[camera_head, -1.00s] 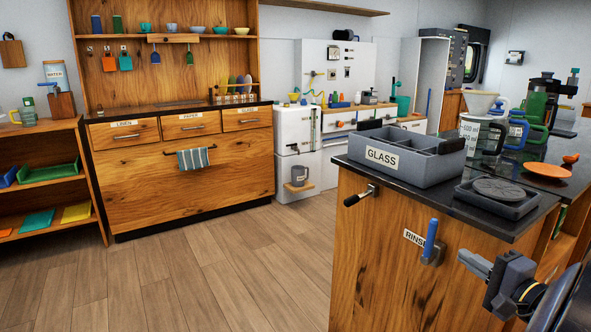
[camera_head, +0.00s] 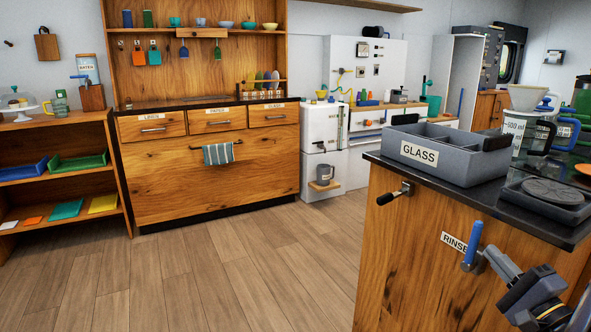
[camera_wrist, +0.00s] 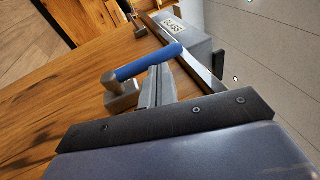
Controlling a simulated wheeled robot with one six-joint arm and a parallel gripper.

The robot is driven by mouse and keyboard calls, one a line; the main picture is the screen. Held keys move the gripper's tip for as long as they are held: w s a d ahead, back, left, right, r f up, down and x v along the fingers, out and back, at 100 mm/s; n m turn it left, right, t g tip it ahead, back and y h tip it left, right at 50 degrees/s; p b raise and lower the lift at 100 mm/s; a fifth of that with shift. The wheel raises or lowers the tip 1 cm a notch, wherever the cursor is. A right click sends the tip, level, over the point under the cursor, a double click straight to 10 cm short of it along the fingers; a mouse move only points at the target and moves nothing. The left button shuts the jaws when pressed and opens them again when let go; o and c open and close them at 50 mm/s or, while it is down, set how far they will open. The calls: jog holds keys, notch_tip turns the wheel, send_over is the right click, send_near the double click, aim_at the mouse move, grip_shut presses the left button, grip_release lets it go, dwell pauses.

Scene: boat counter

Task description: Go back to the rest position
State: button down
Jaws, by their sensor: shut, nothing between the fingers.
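My gripper (camera_head: 489,254) is shut and empty, in front of the wooden counter's side at the lower right of the head view. Beside its tips is the blue lever (camera_head: 473,243) on a grey mount, next to the RINSE label (camera_head: 454,243). In the wrist view the blue lever (camera_wrist: 148,62) lies across the picture close to my gripper's fingers (camera_wrist: 158,86). I cannot tell whether they touch. My gripper's fingertips are partly hidden there by the lever.
The counter top bears a grey GLASS bin (camera_head: 440,170), a grey tray with a round disc (camera_head: 553,191) and a measuring jug (camera_head: 527,135). A black-tipped handle (camera_head: 394,193) sticks out from the counter's side. The wooden floor (camera_head: 230,270) at the left is clear.

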jog(key=f+p+v, duration=0.1)
jog(key=v, duration=1.3)
jog(key=shift+w+t, duration=0.15)
jog(key=shift+t, duration=0.25)
